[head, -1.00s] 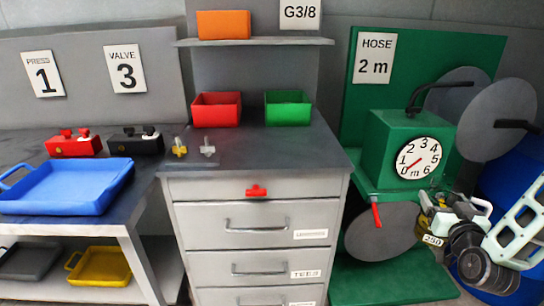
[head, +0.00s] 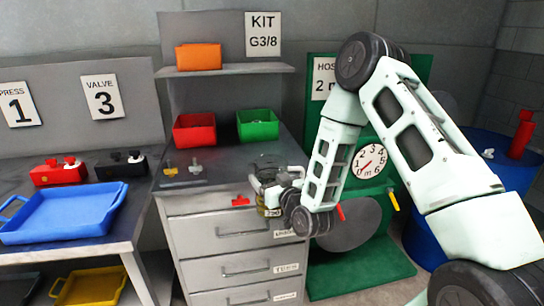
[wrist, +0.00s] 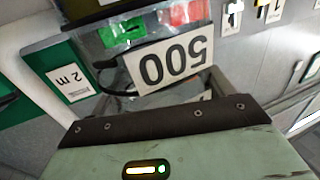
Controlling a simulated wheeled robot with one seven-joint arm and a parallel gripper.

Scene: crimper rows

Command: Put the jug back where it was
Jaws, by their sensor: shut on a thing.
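My gripper (head: 288,190) is shut on the jug (head: 268,172), a clear vessel, and holds it in front of the right part of the grey drawer cabinet (head: 235,226). A small label reading 250 shows low on the jug in the head view. In the wrist view the jug (wrist: 205,85) fills the space beyond my gripper, with a 500 label upside down. My gripper and wrist hide part of the jug in the head view. I cannot tell whether it touches the cabinet top.
A red bin (head: 194,130) and a green bin (head: 258,125) stand at the back of the cabinet top, with small fittings (head: 195,167) at its left. A green hose stand with a dial (head: 369,161) is on the right. A blue tray (head: 62,212) lies on the left bench.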

